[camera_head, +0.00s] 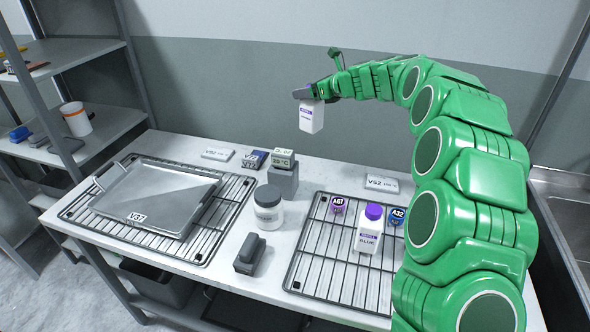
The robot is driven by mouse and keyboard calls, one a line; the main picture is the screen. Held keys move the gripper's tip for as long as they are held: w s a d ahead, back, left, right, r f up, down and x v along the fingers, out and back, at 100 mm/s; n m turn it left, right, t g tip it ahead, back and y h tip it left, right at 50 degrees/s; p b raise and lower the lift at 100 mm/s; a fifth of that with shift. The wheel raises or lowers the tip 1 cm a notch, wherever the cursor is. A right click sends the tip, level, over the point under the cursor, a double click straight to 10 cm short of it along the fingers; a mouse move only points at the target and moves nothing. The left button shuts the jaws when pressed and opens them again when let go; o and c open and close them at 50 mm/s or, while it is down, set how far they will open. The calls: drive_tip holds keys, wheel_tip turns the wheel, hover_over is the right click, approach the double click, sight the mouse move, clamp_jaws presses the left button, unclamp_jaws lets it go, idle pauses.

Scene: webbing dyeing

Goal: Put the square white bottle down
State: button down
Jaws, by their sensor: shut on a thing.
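The square white bottle (311,118) hangs upright from my gripper (304,94), in the air above the back of the table. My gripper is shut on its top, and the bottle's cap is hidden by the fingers. A purple and white label shows on its front. Another white bottle with a purple cap (369,230) stands on the right wire rack (318,262). My green arm curves in from the right side of the view.
A jar (267,212), a grey block (249,254) and a grey stand with a display (283,178) occupy the table's middle. Bare table (325,176) shows behind the right rack. Shelves (112,122) stand left, a sink (568,215) right.

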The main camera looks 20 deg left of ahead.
drive_tip(key=shift+w+a+r, duration=0.1)
drive_tip(key=shift+w+a, duration=0.15)
drive_tip(key=shift+a, duration=0.4)
drive_tip(key=shift+w+a, duration=0.2)
drive_tip(key=shift+a, duration=0.4)
wheel_tip(320, 180, down, 19)
drive_tip(key=shift+d+f, duration=0.1)
drive_tip(key=shift+f, duration=0.15)
drive_tip(key=shift+c, duration=1)
unclamp_jaws()
drive_tip(key=v, duration=1.2)
drive_tip(key=shift+s, duration=0.15)
